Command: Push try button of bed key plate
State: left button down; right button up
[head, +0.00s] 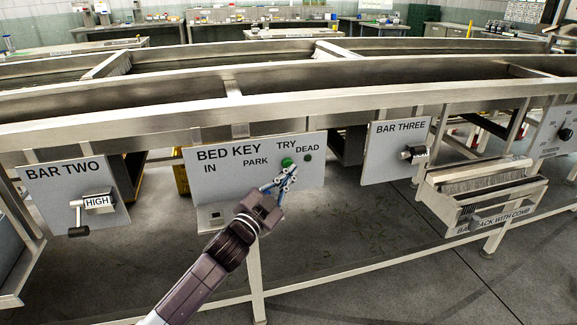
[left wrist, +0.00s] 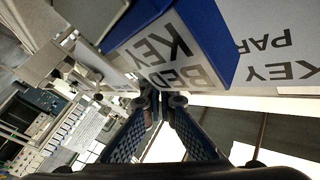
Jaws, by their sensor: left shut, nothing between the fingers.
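The bed key plate (head: 238,182) is a pale panel marked BED KEY, IN, PARK, TRY and DEAD, hanging under the metal frame. A round green button (head: 287,162) sits below the word TRY. My left gripper (head: 287,174) is shut and empty, its fingertips just below that button in the picture; I cannot tell whether they touch it. In the left wrist view the shut fingers (left wrist: 157,100) point toward the plate (left wrist: 268,50), whose lettering shows upside down. The button cannot be made out there. My right gripper is not in view.
A blue block (left wrist: 225,45) with a white BED KEY label looms close in the left wrist view. The BAR TWO plate (head: 62,180) and BAR THREE plate (head: 386,160) flank the bed key plate.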

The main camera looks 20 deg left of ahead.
pick_arm(q)
jog(key=shift+w+a, duration=0.1)
jog(key=shift+w+a, duration=0.15)
jog(key=shift+w, duration=0.05)
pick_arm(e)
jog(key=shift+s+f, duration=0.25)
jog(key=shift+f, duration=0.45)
pick_arm(q)
jog(key=shift+w, duration=0.15)
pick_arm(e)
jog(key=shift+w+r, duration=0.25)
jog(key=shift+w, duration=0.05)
